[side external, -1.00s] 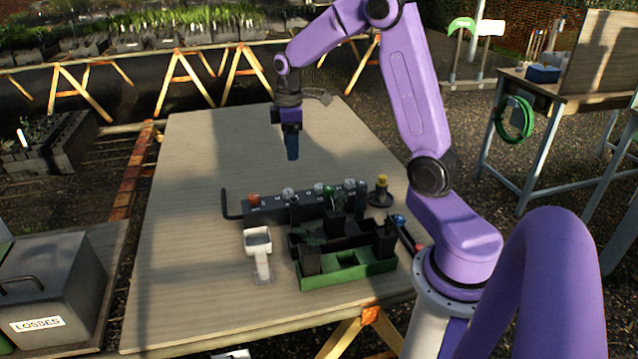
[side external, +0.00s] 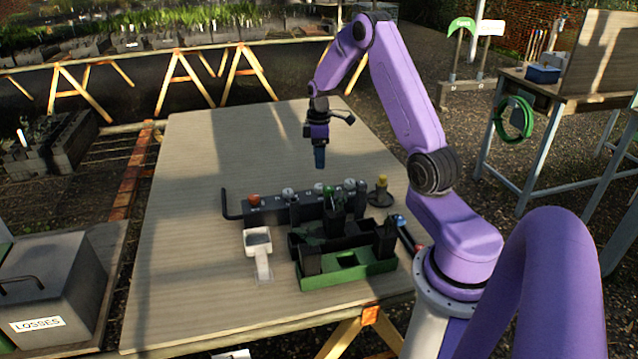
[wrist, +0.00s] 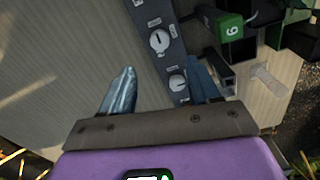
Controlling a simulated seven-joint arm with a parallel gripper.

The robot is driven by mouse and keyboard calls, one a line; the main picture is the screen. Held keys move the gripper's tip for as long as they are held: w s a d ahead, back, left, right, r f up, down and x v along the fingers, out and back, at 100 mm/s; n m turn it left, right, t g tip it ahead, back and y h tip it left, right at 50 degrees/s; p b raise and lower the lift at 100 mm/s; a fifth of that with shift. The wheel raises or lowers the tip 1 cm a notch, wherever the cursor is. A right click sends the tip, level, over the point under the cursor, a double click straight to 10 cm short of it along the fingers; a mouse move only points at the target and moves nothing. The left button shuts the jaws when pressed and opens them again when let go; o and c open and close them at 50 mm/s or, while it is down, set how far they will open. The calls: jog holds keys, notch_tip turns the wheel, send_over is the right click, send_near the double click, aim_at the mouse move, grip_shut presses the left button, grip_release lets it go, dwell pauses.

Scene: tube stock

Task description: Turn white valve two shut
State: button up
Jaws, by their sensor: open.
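A dark valve manifold (side external: 270,214) lies across the table, with a red knob (side external: 253,200) at its left end and several white knobs along it, including one near the left (side external: 288,193) and one near the middle (side external: 319,188). The number labels are too small to read, so I cannot tell which is valve two. In the wrist view, two white dials show, an upper one (wrist: 159,41) and a lower one (wrist: 177,83). My gripper (side external: 319,163) hangs above and behind the manifold, fingers down. In the wrist view, its fingers (wrist: 161,88) are apart and empty, with the lower dial between them in the picture.
A green tray (side external: 375,269) with dark pots stands in front of the manifold. A white scoop-like item (side external: 263,262) lies left of it. A yellow-topped post (side external: 382,184) stands at the manifold's right end. The table's left and far parts are clear.

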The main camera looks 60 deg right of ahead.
aim_at(319, 186)
notch_tip(319, 186, down, 10)
jog(key=shift+f, duration=0.1)
dwell(0.4)
jog(key=c, duration=1)
jog(key=shift+c, duration=0.2)
